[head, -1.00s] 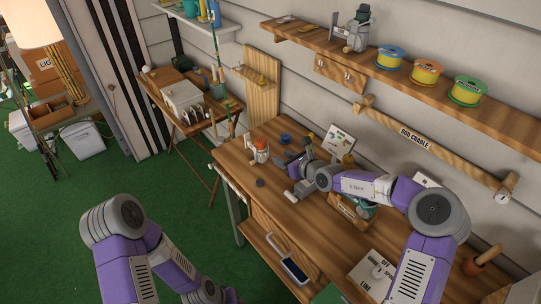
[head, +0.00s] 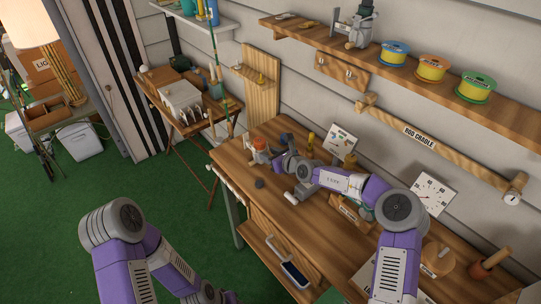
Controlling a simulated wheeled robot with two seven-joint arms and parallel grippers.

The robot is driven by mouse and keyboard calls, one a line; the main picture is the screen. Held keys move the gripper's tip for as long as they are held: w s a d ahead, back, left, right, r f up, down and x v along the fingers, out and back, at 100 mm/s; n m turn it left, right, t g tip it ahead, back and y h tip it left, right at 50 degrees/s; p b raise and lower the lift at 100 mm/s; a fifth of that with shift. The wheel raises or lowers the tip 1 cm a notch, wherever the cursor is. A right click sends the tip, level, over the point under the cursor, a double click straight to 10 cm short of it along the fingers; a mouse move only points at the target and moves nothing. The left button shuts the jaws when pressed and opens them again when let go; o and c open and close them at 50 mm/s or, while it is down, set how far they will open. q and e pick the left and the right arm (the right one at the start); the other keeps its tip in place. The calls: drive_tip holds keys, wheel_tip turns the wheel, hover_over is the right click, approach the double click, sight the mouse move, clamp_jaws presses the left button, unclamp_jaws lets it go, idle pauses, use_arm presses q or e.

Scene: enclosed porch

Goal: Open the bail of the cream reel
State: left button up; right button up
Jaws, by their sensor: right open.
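A small cream reel with an orange spool (head: 257,152) stands at the far left end of the wooden workbench (head: 240,170). Its bail is too small to make out. My right gripper (head: 279,158) is open, just right of the reel and close to it; I cannot tell whether they touch. My right arm reaches in from the lower right over the bench. My left arm shows at the lower left, but its gripper is out of view.
A dark round piece (head: 259,183) lies on the bench in front of the reel. A small sign (head: 341,141) stands behind my right arm. A grey reel (head: 355,27) and colored line spools (head: 430,69) are on the wall shelf.

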clamp_jaws()
drive_tip(key=shift+d+f+t+b, duration=0.1)
drive_tip(key=shift+f+t+b, duration=0.2)
drive_tip(key=shift+b, duration=0.1)
drive_tip(key=shift+f+t+y+b, duration=0.2)
drive_tip(key=shift+t+y+b, duration=0.15)
drive_tip(key=shift+b, duration=0.4)
drive_tip(key=shift+r, duration=0.1)
unclamp_jaws()
drive_tip(key=shift+s, duration=0.1)
drive_tip(key=shift+p+v, duration=0.6)
drive_tip(key=shift+v, duration=3.15)
